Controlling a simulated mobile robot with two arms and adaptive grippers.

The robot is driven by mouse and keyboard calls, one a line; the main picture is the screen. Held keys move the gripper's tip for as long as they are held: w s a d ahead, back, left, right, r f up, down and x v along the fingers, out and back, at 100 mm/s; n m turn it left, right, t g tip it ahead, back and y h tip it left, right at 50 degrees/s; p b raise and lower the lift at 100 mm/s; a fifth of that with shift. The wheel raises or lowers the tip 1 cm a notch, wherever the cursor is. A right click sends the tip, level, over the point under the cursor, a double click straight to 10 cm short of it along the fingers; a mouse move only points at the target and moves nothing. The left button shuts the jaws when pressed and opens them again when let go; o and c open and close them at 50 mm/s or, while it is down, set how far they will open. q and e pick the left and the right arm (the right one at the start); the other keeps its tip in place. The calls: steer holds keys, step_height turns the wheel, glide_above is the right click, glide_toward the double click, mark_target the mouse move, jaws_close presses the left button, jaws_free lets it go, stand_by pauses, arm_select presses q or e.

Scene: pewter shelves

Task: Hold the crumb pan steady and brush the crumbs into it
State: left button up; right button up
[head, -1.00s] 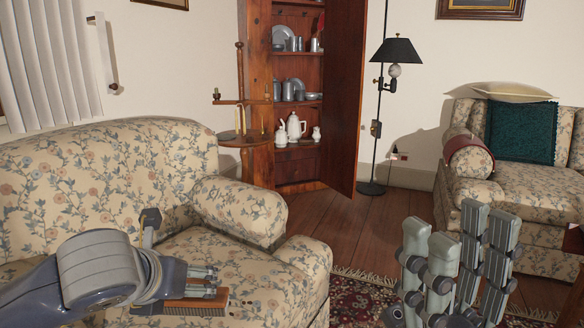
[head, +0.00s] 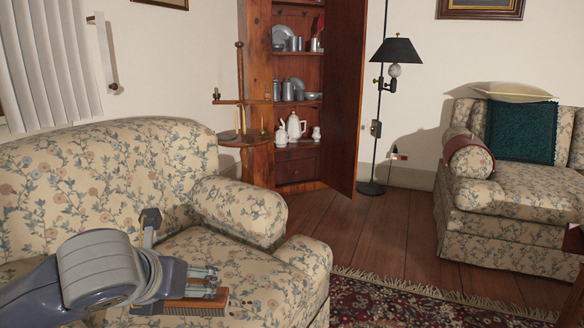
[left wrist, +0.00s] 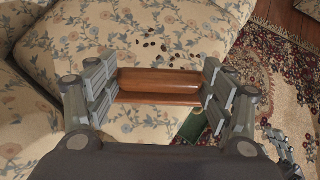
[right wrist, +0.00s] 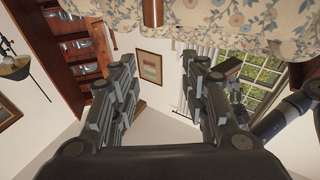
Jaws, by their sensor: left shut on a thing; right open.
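My left gripper (head: 214,282) is shut on a brown wooden brush (head: 196,303) with a pale bristly edge, low over the sofa seat. In the left wrist view the brush (left wrist: 158,86) spans the gap between the fingers. Several small dark crumbs (left wrist: 164,30) lie scattered on the floral seat just beyond it. A dark green flat thing (left wrist: 194,124) shows partly behind the left fingers; I cannot tell whether it is the crumb pan. My right gripper (right wrist: 160,72) is open and empty in its wrist view, and is out of the head view.
The floral sofa (head: 120,160) has a rounded arm (head: 240,208) to the right of the seat. A patterned rug (head: 390,306) and bare wood floor (head: 335,225) lie beyond. An open cupboard (head: 258,100), a floor lamp (head: 384,120) and a second sofa (head: 500,205) stand farther back.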

steer(key=s+d+f+g+h, duration=0.2)
steer(key=s+d+f, duration=0.1)
steer(key=f, duration=0.7)
steer(key=x, duration=0.9)
steer(key=shift+w+a+r+y, duration=0.15)
steer(key=shift+w+a+y, duration=0.05)
steer(key=shift+a+y, duration=0.15)
steer(key=shift+c, duration=0.3)
steer(key=shift+m, duration=0.3)
jaws_close()
